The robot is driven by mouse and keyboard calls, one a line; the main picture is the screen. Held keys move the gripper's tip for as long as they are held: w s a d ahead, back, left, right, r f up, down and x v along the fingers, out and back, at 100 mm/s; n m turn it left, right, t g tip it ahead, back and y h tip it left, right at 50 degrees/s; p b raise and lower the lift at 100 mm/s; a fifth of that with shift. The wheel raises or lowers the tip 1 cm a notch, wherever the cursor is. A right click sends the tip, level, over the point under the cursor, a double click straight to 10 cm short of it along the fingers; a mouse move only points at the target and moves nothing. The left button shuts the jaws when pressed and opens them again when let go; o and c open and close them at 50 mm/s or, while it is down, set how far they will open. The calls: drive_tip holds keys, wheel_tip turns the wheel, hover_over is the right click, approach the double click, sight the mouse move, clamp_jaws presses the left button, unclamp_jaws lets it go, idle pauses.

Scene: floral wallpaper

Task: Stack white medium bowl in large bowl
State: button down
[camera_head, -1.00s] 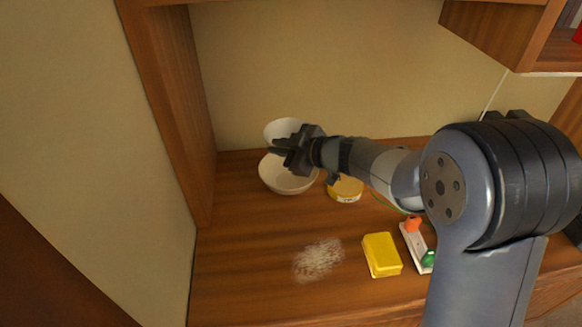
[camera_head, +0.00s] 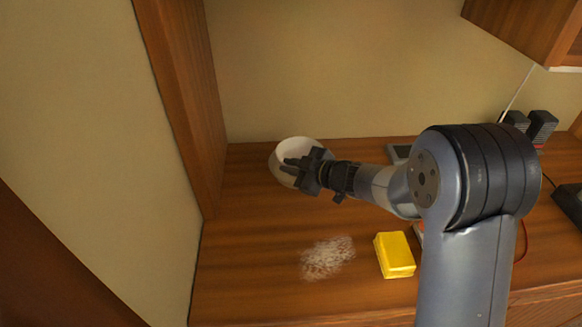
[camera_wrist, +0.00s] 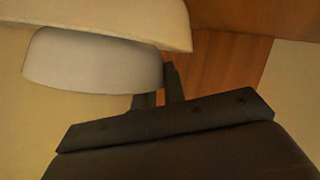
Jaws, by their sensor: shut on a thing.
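The white medium bowl (camera_head: 298,148) is over the large bowl (camera_head: 278,177) on the counter near the back wall. Their outlines overlap in the head view. My gripper (camera_head: 291,166) is shut on the medium bowl's rim and covers part of both bowls. In the wrist view the greyish-white medium bowl (camera_wrist: 90,63) is beside the dark fingers (camera_wrist: 160,88). The cream large bowl (camera_wrist: 110,15) overlaps its edge there. I cannot tell whether the medium bowl rests inside the large bowl or hangs just above it.
A yellow block (camera_head: 395,255) lies at the front, beside a pale scattered patch (camera_head: 328,258). A wooden side panel (camera_head: 180,100) stands left of the bowls. Dark box-shaped items (camera_head: 530,125) stand at the back right.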

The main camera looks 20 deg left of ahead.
drive_tip(key=shift+f, duration=0.55)
drive_tip(key=c, duration=1.5)
unclamp_jaws()
drive_tip(key=shift+r, duration=0.2)
drive_tip(key=v, duration=0.4)
drive_tip(key=p+v, duration=0.1)
drive_tip(key=v, duration=0.7)
drive_tip(key=shift+r, duration=0.35)
